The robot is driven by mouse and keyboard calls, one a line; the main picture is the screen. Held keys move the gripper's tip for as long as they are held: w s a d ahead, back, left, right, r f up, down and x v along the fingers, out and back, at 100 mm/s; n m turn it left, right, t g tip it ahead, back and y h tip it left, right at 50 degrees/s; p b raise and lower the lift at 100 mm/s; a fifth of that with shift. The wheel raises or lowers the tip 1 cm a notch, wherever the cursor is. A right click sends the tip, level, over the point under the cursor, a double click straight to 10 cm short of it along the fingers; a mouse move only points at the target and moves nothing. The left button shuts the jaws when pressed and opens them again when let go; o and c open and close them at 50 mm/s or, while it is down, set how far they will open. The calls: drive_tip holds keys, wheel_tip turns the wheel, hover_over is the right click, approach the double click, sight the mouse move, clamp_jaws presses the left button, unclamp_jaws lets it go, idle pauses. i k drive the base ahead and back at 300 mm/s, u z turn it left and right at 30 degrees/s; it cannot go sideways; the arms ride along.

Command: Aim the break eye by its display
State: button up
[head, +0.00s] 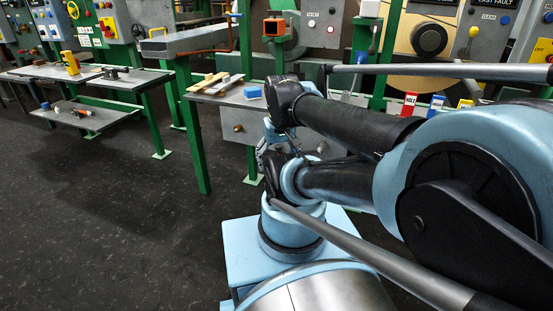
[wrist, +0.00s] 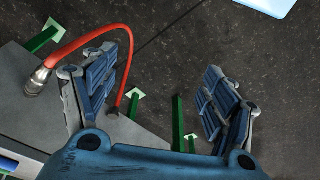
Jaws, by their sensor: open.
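My gripper (wrist: 158,88) is open in the wrist view, with its blue fingers apart and nothing between them. In the head view only part of it shows, low beside my arm, and its fingertips are hard to make out. I cannot surely pick out the break eye or its display. An orange-framed box with a dark face (head: 274,27) is mounted on the green machine frame at the top middle. A grey panel with small buttons (head: 321,27) is to its right. In the wrist view a red hose with a metal end fitting (wrist: 38,80) arches beside the left finger, over a grey surface.
A narrow bench (head: 212,97) holds wooden strips and a blue block (head: 252,92). Tables at the left (head: 140,77) carry a yellow part and small items. The dark floor (head: 110,190) at left is clear.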

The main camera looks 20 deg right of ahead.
sight(275, 26)
drive_tip(key=z, duration=0.1)
drive_tip(key=k, duration=0.4)
drive_tip(key=u, duration=0.75)
drive_tip(key=i, duration=1.25)
drive_tip(key=z, duration=0.45)
